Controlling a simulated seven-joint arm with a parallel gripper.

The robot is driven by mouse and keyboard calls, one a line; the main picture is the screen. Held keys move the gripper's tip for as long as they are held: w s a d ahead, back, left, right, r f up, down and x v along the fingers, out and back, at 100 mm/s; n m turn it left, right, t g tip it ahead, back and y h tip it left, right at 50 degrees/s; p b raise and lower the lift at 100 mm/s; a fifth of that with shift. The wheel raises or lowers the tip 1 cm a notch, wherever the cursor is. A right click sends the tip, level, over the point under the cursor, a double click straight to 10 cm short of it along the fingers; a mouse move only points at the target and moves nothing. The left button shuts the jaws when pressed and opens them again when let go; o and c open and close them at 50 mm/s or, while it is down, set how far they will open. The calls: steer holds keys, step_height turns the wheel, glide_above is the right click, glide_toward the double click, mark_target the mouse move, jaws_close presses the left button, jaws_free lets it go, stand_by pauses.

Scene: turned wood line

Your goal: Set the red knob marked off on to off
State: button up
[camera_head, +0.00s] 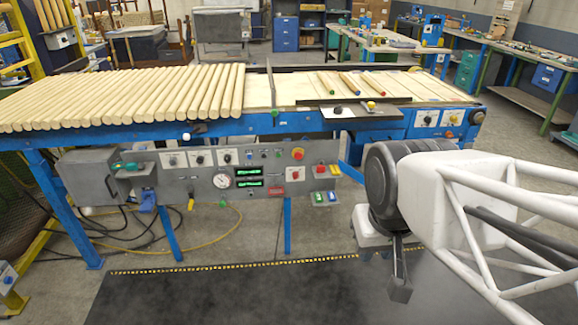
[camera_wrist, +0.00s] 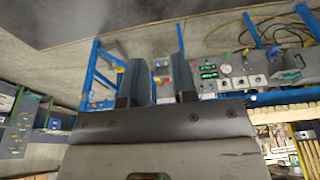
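A grey control panel (camera_head: 262,184) hangs under the front of the blue-framed table. A red knob on a white plate (camera_head: 295,173) is near its right end, below a red mushroom button on yellow (camera_head: 297,154). The off and on markings are too small to read, and so is the way each knob points. My gripper (camera_head: 400,288) hangs low to the right of the panel, touching nothing. In the wrist view its two fingers (camera_wrist: 158,60) stand apart and empty; the panel (camera_wrist: 222,84) appears upside down beyond them.
Small boxes with red buttons (camera_head: 326,170) and with green and blue buttons (camera_head: 325,198) stand off the panel's right end. A grey box (camera_head: 104,177) projects at its left. Wooden rods (camera_head: 130,92) cover the table's left. Floor before the panel is clear.

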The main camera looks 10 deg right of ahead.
steer(key=shift+o, duration=1.2)
steer(key=shift+w, duration=0.4)
steer(key=o, duration=0.4)
steer(key=w+r+m+t, duration=0.1)
steer(key=w+m+t, duration=0.1)
steer(key=w, duration=1.2)
steer(key=shift+d+r+m, duration=0.2)
steer(key=shift+d+m, duration=0.2)
steer(key=shift+m, duration=0.2)
steer(key=w+f+m+t, duration=0.3)
steer(key=w+f, duration=0.1)
steer(key=w, duration=1.1)
steer(key=w+d+f+m+t, duration=0.1)
steer(key=w+f+m+t, duration=0.2)
steer(key=w, duration=1.2)
steer(key=w+f+m+t, duration=0.2)
steer(key=w+f+m, duration=0.2)
steer(key=w, duration=1.1)
steer(key=w+f+m+t+y, duration=0.3)
steer(key=w+f+m+t, duration=0.15)
steer(key=w+f, duration=1.3)
step_height(320, 180, down, 24)
steer(key=w+m+t+y, duration=0.1)
steer(key=m+t+y, duration=0.2)
steer(key=m, duration=0.2)
steer(key=shift+a+r, duration=0.2)
steer(key=shift+a, duration=0.25)
